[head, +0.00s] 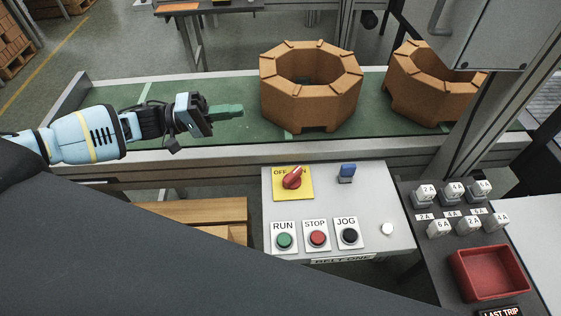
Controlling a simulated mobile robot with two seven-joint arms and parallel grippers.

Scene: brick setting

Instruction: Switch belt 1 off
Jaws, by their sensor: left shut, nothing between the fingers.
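The control panel (378,200) for belt one stands in front of the belt, its front label partly visible. It carries a red rotary switch (292,178) on a yellow plate marked OFF; I cannot tell its exact setting. Below are a green RUN button (284,240), a red STOP button (318,238) and a black JOG button (350,236). A blue part (347,172) and a small white round part (387,229) are also on the panel. My left gripper (228,112) is shut and empty over the green belt (215,140), left of and beyond the panel, apart from every control. My right gripper is out of view.
Two brown octagonal hollow blocks (310,92) (425,85) sit on the belt, right of my left gripper. A metal post (495,105) and grey cabinet (500,35) stand at right. Labelled plug-like blocks (453,193) and a red tray (490,273) are right of the panel.

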